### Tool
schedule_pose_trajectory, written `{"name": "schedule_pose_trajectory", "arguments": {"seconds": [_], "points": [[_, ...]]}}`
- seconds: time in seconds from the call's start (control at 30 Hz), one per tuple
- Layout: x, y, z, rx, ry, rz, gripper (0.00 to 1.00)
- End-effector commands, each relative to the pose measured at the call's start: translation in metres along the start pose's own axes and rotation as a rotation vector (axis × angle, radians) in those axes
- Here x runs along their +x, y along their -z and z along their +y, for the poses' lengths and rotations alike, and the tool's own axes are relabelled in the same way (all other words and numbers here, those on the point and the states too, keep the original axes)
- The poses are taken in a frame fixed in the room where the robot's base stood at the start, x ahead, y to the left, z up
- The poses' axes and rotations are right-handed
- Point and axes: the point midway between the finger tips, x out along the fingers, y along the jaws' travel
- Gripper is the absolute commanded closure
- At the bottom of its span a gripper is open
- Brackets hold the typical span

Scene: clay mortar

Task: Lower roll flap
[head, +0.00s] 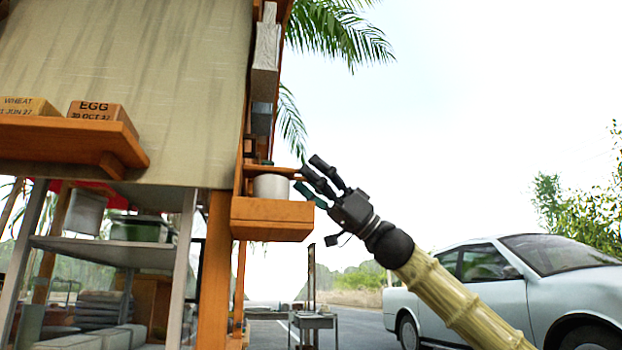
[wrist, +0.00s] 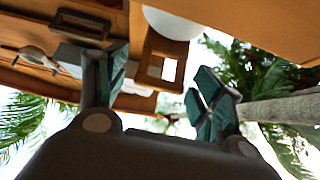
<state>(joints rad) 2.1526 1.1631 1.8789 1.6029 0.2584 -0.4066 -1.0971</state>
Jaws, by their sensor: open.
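A beige, streaked canvas sheet (head: 170,70), which looks like the roll flap, covers the upper front of the wooden stall. Its lower edge ends above the stall's shelves, and its top is out of frame. My gripper (head: 308,178) is raised at the stall's right side, apart from the canvas. In the wrist view my gripper (wrist: 160,88) is open below wooden parts of the stall. I cannot make out the canvas there.
An orange ledge (head: 60,140) with blocks marked WHEAT (head: 28,106) and EGG (head: 97,110) stands out in front of the canvas. A wooden post (head: 214,270) stands below. A pale car (head: 500,285) is at right. Open air lies above my arm.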

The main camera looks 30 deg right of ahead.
Motion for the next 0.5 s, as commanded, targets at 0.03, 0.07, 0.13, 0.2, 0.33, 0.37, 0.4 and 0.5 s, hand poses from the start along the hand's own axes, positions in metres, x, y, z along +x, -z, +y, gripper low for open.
{"name": "schedule_pose_trajectory", "arguments": {"seconds": [0.03,0.07,0.13,0.2,0.33,0.37,0.4,0.5], "points": [[0.0,0.0,0.0,0.0,0.0,0.0,0.33],[-0.001,0.001,0.0,0.0,-0.001,0.001,0.33],[-0.003,0.001,0.0,0.0,-0.001,0.001,0.33],[-0.008,0.001,0.001,0.0,-0.001,0.002,0.33],[-0.025,0.001,0.001,-0.001,-0.003,0.002,0.33],[-0.03,0.001,0.001,-0.001,-0.003,0.002,0.33],[-0.037,0.001,0.001,0.0,-0.004,0.002,0.33],[-0.053,0.001,0.001,0.001,-0.003,0.002,0.33]]}}
